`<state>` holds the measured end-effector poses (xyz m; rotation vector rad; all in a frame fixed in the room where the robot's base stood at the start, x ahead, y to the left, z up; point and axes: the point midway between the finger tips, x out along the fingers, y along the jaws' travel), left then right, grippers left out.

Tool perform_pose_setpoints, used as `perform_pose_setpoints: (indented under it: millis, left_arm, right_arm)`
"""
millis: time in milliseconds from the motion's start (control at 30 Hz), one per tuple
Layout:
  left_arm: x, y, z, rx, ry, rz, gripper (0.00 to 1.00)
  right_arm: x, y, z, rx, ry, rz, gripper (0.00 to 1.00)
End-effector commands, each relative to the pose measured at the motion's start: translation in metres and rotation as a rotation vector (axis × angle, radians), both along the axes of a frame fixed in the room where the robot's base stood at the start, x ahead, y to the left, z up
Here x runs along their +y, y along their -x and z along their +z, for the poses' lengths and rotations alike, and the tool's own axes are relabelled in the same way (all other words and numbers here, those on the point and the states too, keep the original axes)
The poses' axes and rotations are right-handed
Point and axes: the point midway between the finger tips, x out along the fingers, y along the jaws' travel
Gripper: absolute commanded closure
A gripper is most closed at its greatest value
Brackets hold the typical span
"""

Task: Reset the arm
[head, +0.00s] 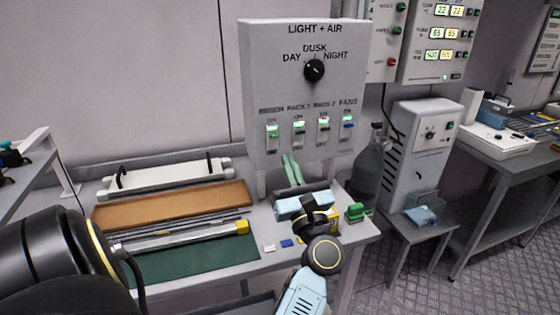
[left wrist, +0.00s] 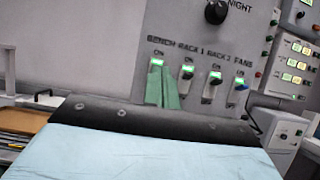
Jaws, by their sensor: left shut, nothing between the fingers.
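My left arm comes in from the lower left of the head view and bends up to the bench. My left gripper (head: 291,163) has green fingers, which are together and empty. They point up at the lower part of the grey LIGHT + AIR panel (head: 255,85). In the left wrist view the fingers (left wrist: 165,80) stand in front of the panel, below and right of the BENCH switch (left wrist: 156,64). Whether they touch the panel cannot be told. The right gripper is not in view.
The panel has a black dial (head: 314,70) and a row of switches with lit green windows. A brown board (head: 175,205), a green mat (head: 190,262) and small blocks lie on the bench. A dark bottle (head: 366,170) and a grey cabinet (head: 415,155) stand right of the panel.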

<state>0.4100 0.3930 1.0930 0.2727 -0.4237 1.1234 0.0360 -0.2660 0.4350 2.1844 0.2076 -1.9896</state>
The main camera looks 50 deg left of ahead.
Motion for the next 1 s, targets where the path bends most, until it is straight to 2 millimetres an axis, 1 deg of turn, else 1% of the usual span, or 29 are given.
perform_pose_setpoints:
  millis: [33,100,200,767,867,967,1000]
  left_arm:
    - [-0.005,0.002,0.001,0.0,0.001,0.0,1.0]
    - [-0.009,0.003,0.002,0.0,0.001,0.0,1.0]
    - [-0.012,0.003,0.003,-0.001,0.001,-0.002,1.0]
    - [-0.013,0.002,0.003,0.005,-0.002,-0.003,1.0]
    - [-0.02,-0.008,-0.008,0.083,-0.045,-0.017,1.0]
    - [-0.04,-0.033,-0.039,0.283,-0.161,-0.054,1.0]
    - [-0.052,-0.045,-0.058,0.392,-0.232,-0.077,1.0]
  right_arm:
    - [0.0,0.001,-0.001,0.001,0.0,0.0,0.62]
    - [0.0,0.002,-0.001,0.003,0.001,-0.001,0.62]
    - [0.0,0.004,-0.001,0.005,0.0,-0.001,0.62]
    - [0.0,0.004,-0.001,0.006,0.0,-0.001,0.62]
    - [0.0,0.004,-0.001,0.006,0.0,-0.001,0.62]
    - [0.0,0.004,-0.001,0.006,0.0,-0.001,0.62]
    - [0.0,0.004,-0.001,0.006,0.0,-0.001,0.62]
